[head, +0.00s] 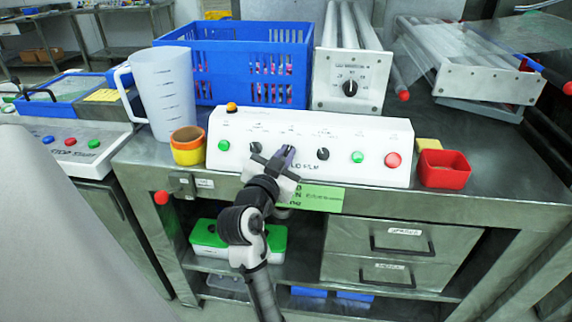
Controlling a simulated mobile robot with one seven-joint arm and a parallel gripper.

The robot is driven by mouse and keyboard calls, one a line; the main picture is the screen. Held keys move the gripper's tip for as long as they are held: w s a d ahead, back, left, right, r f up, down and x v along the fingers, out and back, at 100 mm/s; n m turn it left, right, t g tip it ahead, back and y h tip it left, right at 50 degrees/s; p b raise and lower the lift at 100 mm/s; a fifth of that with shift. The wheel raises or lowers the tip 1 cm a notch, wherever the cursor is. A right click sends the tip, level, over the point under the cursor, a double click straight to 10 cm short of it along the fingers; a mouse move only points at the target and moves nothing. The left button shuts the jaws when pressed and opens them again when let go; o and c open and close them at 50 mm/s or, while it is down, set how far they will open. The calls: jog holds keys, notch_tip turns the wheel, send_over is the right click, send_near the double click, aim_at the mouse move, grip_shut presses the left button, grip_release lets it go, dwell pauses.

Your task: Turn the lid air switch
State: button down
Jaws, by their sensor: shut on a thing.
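A white control panel (365,130) stands on the metal bench, with a row of knobs and buttons on its sloped front. My gripper (283,156) is at the middle of this row, shut on a switch knob that its fingers mostly hide. A black knob (255,148) shows just left of the gripper, and another black knob (323,154) shows to its right. The small labels above the knobs are too blurred to read, so I cannot tell by print which is the lid air switch. The held knob's angle is hidden.
Green buttons (223,145) and a red button (392,160) flank the knobs. A yellow-orange cup (188,150) and a measuring jug (165,95) stand left. A red box (444,169) stands right. A blue crate (210,62) and a dial box (347,82) are behind.

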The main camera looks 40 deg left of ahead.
jog(key=shift+a+m+h+b, duration=0.1)
jog(key=shift+m+h+b, duration=0.45)
jog(key=shift+m, duration=0.55)
jog(key=shift+h, duration=0.25)
jog(key=c, duration=1.5)
grip_release()
jog(key=b+v, duration=0.2)
jog(key=v, duration=1.1)
jog(key=shift+s, duration=0.4)
